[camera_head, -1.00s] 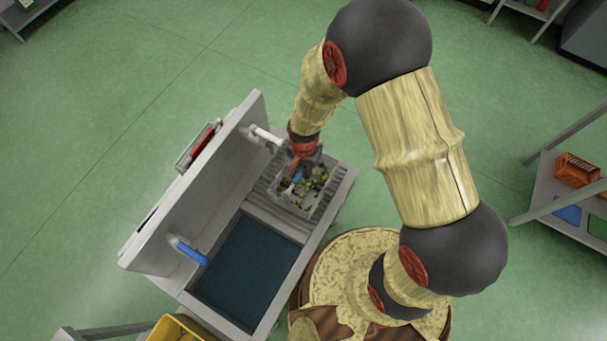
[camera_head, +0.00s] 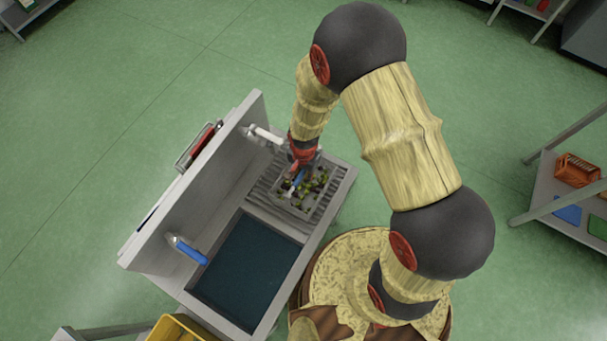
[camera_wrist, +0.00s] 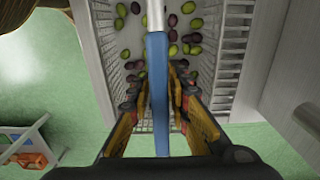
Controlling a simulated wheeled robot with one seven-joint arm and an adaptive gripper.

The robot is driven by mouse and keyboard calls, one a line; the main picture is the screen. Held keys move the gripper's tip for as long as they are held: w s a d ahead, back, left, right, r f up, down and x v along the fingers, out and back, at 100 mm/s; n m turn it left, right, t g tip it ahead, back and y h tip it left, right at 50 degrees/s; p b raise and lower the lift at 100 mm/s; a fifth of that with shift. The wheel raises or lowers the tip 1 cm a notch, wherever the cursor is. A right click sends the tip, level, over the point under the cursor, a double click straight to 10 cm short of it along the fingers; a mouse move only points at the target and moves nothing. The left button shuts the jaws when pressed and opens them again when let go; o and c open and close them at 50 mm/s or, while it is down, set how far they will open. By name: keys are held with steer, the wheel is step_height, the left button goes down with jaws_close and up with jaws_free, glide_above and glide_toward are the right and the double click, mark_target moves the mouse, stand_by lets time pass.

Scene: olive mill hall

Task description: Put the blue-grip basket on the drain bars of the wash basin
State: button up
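The blue-grip basket (camera_head: 328,197) is a pale mesh basket holding several green and dark olives. It is over the drain bars (camera_head: 263,186) at the far end of the wash basin (camera_head: 342,193). I cannot tell whether its bottom touches the bars. My gripper (camera_head: 303,166) is above it, pointing down. In the wrist view, the fingers of my gripper (camera_wrist: 159,102) stand on both sides of the blue grip (camera_wrist: 158,70) and look closed on it. The fingers and my wrist hide part of the basket.
The basin's tall back panel (camera_head: 195,185) rises on the left, with a white spout (camera_head: 265,135) near the basket and a blue-handled tap (camera_head: 188,251). Dark water (camera_head: 247,272) fills the near bowl. A yellow crate (camera_head: 180,328) and a shelf with an orange basket (camera_head: 577,170) stand apart.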

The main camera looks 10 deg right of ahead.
steer(key=shift+o, duration=0.9)
steer(key=shift+r, duration=0.55)
step_height(320, 180, up, 11)
steer(key=shift+r, duration=0.15)
steer(key=w+d+r+n+t, duration=0.1)
steer(key=d+r+n+t, duration=0.15)
steer(key=r, duration=0.95)
steer(key=s+d+r+n+t, duration=0.1)
steer(key=s+d+r, duration=0.4)
steer(key=r, duration=0.5)
steer(key=s+d+r+n+t, duration=0.2)
steer(key=s+d+r+n, duration=0.2)
steer(key=s+r, duration=0.4)
step_height(320, 180, up, 3)
steer(key=shift+s+d+f, duration=0.1)
steer(key=shift+s+d, duration=0.15)
steer(key=shift+d, duration=0.35)
steer(key=shift+f, duration=0.1)
